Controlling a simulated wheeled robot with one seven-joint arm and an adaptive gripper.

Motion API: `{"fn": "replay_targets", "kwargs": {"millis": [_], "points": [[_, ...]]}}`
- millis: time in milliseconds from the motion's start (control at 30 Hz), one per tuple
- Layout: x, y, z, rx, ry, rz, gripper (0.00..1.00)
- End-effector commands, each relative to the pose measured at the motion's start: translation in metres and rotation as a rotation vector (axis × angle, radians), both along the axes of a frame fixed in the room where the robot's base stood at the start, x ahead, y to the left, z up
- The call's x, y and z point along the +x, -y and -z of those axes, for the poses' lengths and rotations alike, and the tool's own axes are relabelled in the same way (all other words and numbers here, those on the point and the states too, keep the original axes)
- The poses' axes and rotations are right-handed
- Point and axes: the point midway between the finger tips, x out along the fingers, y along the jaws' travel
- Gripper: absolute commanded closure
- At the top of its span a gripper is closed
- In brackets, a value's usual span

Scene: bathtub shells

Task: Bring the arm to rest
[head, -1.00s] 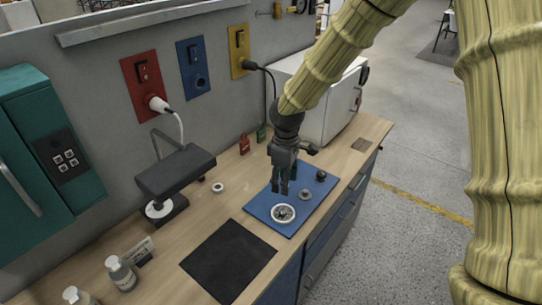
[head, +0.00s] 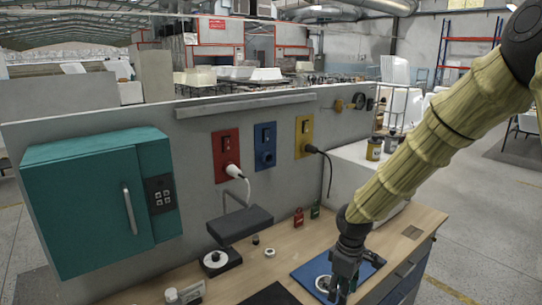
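My gripper (head: 341,289) hangs pointing down at the end of my arm, over the blue mat (head: 309,269) on the workbench. A round white-rimmed part (head: 322,283) lies on the mat, just left of the fingers in the head view. I see nothing held between the fingers, but they are small and dark at the bottom of the picture. Their opening is not clear. The gripper hides part of the mat.
A black pad (head: 270,294) lies left of the mat. A dark lamp-like device (head: 240,224) stands behind it. A teal cabinet (head: 85,205) and red, blue and yellow switch plates are on the grey wall. A white box (head: 345,178) stands behind my arm.

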Motion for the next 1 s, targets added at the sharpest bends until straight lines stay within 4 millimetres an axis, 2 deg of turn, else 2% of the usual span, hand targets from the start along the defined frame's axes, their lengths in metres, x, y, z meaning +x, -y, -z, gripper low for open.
{"fn": "replay_targets", "kwargs": {"millis": [367, 567, 667, 800, 1000], "points": [[-0.03, -0.02, 0.072, 0.06, -0.032, 0.084, 0.51], [-0.063, -0.026, 0.13, 0.101, -0.055, 0.181, 0.51], [-0.09, -0.029, 0.171, 0.124, -0.07, 0.257, 0.51], [-0.134, -0.03, 0.228, 0.146, -0.085, 0.387, 0.51], [-0.202, -0.023, 0.296, 0.142, -0.091, 0.576, 0.51]]}}
